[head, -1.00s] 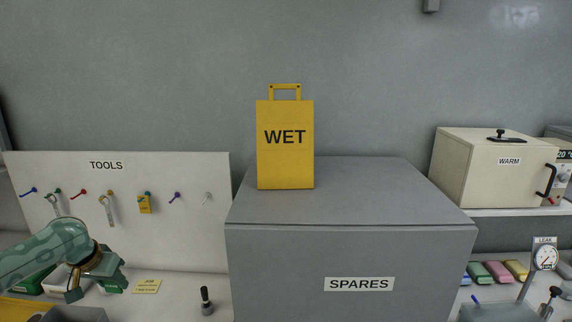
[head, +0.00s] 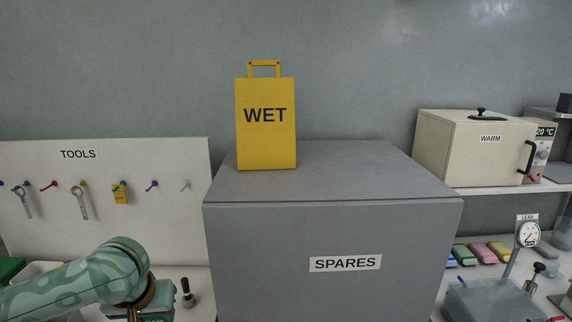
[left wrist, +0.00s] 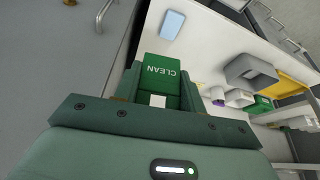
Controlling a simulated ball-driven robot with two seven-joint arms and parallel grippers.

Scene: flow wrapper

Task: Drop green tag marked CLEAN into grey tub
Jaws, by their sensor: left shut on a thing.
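The green tag marked CLEAN (left wrist: 161,73) is between the fingers of my left gripper (left wrist: 160,92) in the left wrist view, its lettering upside down. The gripper is shut on it. In the head view the left gripper (head: 145,307) is at the bottom edge, partly cut off, with a bit of green at its end. A grey tub (left wrist: 238,70) stands on the pale bench, right of the tag and apart from it in the left wrist view. In the head view my left arm and the picture edge hide most of that area. My right gripper is not in view.
A large grey SPARES box (head: 300,235) stands right of my left gripper, with a yellow WET bag (head: 266,140) on top. A TOOLS board (head: 100,225) is behind. A black-handled tool (head: 187,293) stands near the gripper. A light blue item (left wrist: 172,25) lies on the bench.

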